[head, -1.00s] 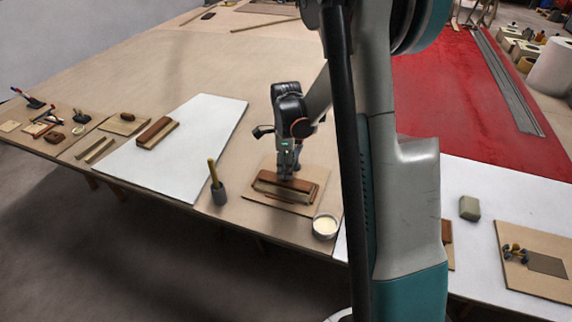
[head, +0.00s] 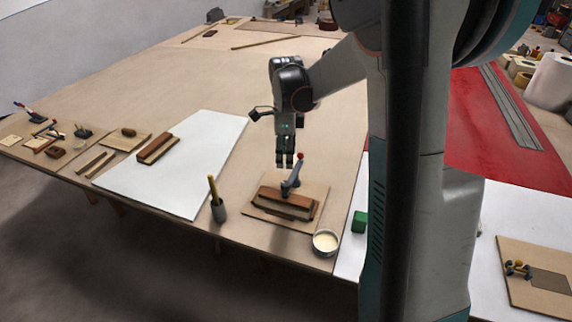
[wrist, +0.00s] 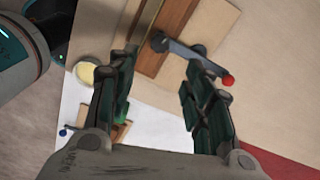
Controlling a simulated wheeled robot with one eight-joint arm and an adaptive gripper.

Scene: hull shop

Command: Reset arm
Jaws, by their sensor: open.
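My gripper (head: 285,160) is open and empty above the table, pointing down. In the wrist view its two dark fingers (wrist: 160,95) stand apart with nothing between them. Below it lies a wooden block (head: 285,201) on a thin tan board (head: 256,217). A grey lever with a red knob (head: 299,157) stands on or beside the block. In the wrist view the lever (wrist: 188,55) reaches from the block's edge toward the right finger. I cannot tell whether they touch there; in the head view the fingertips appear apart from the block.
A bowl of pale material (head: 326,242) and a grey cup with a wooden handle (head: 218,207) stand near the front edge. A green block (head: 360,222) sits to the right. A white sheet (head: 190,180) lies left, with a wooden block (head: 154,148) at its edge.

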